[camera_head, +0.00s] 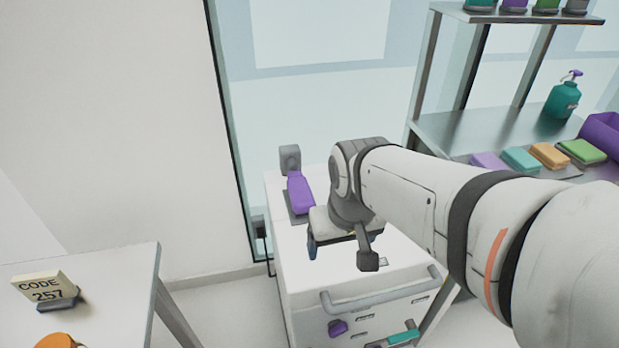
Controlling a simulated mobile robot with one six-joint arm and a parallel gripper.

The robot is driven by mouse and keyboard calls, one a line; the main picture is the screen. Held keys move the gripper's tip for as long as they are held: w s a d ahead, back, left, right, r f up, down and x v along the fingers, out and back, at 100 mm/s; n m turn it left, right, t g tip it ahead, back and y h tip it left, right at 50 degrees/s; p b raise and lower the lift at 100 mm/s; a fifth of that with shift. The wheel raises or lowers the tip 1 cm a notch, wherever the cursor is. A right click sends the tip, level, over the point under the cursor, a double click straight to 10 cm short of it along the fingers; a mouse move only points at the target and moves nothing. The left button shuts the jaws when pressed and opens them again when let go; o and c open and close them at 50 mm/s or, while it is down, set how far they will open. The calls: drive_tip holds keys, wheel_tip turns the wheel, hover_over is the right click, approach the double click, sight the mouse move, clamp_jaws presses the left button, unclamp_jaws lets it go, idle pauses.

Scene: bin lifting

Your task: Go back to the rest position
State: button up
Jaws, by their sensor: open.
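My arm reaches in from the right over a white cabinet (290,265). My gripper (339,254) hangs at the arm's end above the cabinet top, with its jaws apart. I see nothing held between the jaws. The arm and wrist hide part of the cabinet top. A purple object (300,194) stands on a dark base towards the back left of the cabinet top, beside a grey block (290,158). It is apart from my gripper in the picture.
The cabinet's front has a grey handle bar (385,292). A table (125,275) with a "CODE 257" sign (46,287) stands at left. A metal shelf (470,130) at right bears a teal pump bottle (564,98), several coloured blocks and a purple bin (603,133).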

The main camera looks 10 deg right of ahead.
drive_tip(key=shift+s, duration=0.3)
drive_tip(key=p+v, duration=0.4)
drive_tip(key=shift+w+r, duration=0.3)
drive_tip(key=shift+r, duration=0.15)
idle(0.4)
